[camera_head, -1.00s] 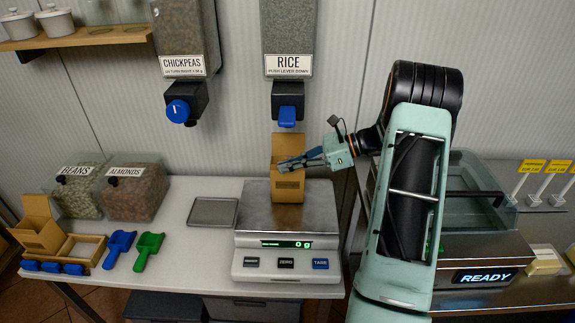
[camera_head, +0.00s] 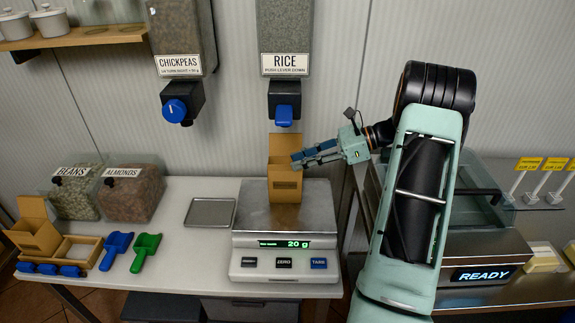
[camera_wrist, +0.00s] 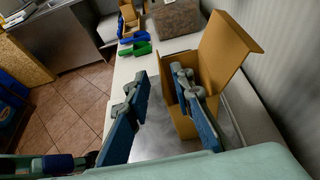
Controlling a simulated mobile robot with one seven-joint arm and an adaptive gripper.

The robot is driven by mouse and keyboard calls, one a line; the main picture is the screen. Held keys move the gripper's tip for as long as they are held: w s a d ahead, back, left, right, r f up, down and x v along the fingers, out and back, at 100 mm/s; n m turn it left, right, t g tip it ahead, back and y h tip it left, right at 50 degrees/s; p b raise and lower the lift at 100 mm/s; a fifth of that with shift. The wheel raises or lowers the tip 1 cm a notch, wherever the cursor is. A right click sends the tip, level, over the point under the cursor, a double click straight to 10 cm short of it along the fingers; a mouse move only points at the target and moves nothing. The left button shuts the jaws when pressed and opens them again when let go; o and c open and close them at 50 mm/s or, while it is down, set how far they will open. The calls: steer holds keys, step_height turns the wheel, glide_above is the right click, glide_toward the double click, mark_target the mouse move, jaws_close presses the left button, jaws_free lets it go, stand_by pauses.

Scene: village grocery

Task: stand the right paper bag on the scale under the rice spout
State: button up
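The right paper bag (camera_head: 285,185) is an open brown carton with a raised back flap. It stands upright on the scale's steel plate (camera_head: 315,205), below the rice spout (camera_head: 284,112) with its blue lever. The scale's display (camera_head: 284,244) reads 20 g. My gripper (camera_head: 303,158) is at the bag's upper right side in the head view. In the wrist view its two blue-padded fingers (camera_wrist: 158,95) are spread apart. The right finger overlaps the bag (camera_wrist: 185,125) there; whether it touches is unclear.
A second paper bag (camera_head: 35,237) stands at the table's left end by a wooden tray (camera_head: 80,248). Blue (camera_head: 116,249) and green (camera_head: 145,250) scoops and an empty metal tray (camera_head: 210,212) lie left of the scale. A machine reading READY (camera_head: 485,273) stands at the right.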

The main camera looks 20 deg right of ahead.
steer(key=v, duration=0.7)
stand_by(0.3)
